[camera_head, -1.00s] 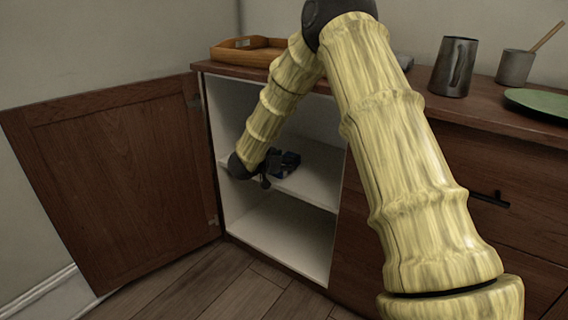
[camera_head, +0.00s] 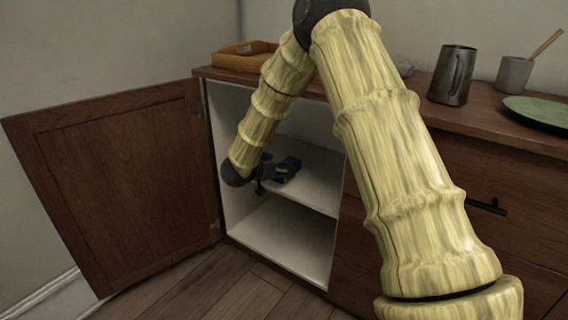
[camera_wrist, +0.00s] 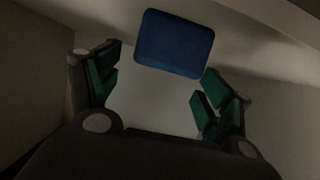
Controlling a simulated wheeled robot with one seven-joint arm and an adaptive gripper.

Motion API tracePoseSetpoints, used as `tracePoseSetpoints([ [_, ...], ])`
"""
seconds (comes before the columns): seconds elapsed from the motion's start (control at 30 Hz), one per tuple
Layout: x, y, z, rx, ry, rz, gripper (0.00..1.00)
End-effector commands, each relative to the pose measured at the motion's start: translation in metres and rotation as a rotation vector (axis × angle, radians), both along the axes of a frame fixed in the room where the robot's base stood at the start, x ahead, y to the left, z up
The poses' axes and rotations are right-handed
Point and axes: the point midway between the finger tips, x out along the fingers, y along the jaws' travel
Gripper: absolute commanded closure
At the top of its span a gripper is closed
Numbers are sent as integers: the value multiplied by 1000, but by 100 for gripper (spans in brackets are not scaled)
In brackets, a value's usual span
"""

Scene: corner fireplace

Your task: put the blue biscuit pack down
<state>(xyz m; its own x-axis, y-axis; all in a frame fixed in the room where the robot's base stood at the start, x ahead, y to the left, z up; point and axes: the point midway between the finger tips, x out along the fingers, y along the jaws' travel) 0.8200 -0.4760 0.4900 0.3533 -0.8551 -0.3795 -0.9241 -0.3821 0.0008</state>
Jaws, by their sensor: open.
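The blue biscuit pack (camera_wrist: 175,43) lies on the cabinet's middle shelf, just beyond my fingertips in the wrist view. In the head view my gripper (camera_head: 271,173) reaches into the cabinet at shelf height, close in front of the pack. The middle shelf (camera_head: 315,190) is white and bare around the pack.
The cabinet door (camera_head: 120,180) stands open at the left. The lower compartment (camera_head: 285,240) is empty where visible. On the top are a wooden tray (camera_head: 240,58), a metal jug (camera_head: 453,75), a grey cup (camera_head: 514,72) and a green plate (camera_head: 543,110).

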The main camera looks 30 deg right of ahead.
Motion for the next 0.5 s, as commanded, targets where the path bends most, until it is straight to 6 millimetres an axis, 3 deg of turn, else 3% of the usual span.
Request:
tracePoseSetpoints([
  [0.03, -3, 10, 9, -1, 1, 3, 21],
  [0.3, -20, 50, 26, -2, 1, 3, 21],
  [0.5, -28, 68, 32, 0, 1, 1, 21],
])
